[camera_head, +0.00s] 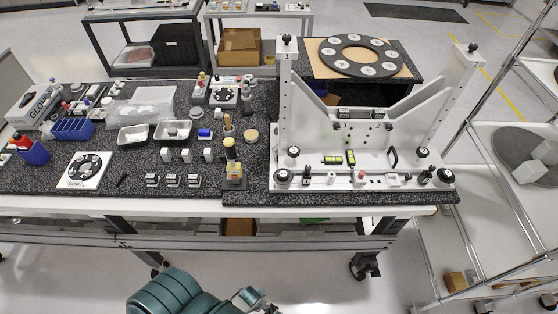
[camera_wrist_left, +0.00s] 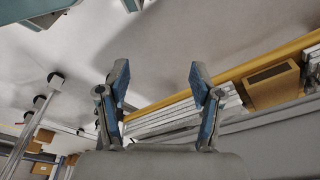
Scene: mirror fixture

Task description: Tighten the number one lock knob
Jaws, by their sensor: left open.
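The white mirror fixture (camera_head: 360,160) stands upright at the right end of the granite table, with two tall posts. Black knobs sit on it: one on the left post top (camera_head: 286,39), one on the right post top (camera_head: 473,47), and several low on the plate, such as the front left knob (camera_head: 282,176) and the front right knob (camera_head: 445,176). My left gripper (camera_head: 258,299) is below the table's front edge, well apart from the fixture. In the left wrist view its two fingers (camera_wrist_left: 158,90) are spread and empty. My right gripper is out of view.
The granite table (camera_head: 120,190) holds several small parts, metal trays (camera_head: 172,131), a blue rack (camera_head: 72,129) and a yellow-topped bottle (camera_head: 233,165) left of the fixture. A metal-framed rack (camera_head: 500,80) stands at right. The floor before the table is mostly clear.

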